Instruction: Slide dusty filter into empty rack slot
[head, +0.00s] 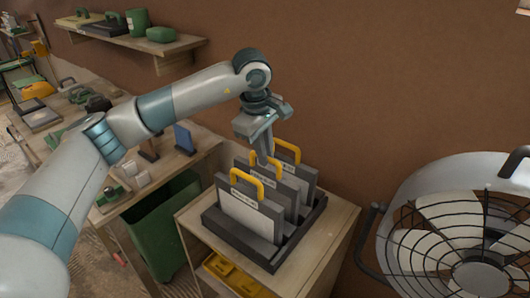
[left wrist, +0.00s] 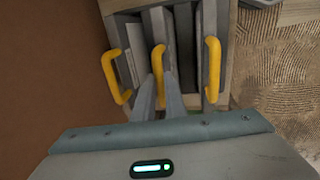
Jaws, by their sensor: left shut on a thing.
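A dark rack (head: 277,263) stands on a wooden cabinet and holds three upright grey filters with yellow handles. The front filter (head: 250,217) has a pale face and a label. The middle filter (head: 290,188) stands between the front one and the back filter (head: 308,178). My left gripper (head: 264,162) points down and is shut on the middle filter's yellow handle, which also shows between the fingers in the left wrist view (left wrist: 158,58). The middle filter stands in line with the others; its lower edge is hidden. Which filter is dusty is hard to tell. My right gripper is out of view.
A large fan (head: 450,225) stands close on the right. A green bin (head: 163,230) is left of the cabinet (head: 335,235). A cluttered workbench (head: 135,195) is at the left, and a wall shelf (head: 165,48) is above. A yellow tray (head: 232,276) sits below the cabinet top.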

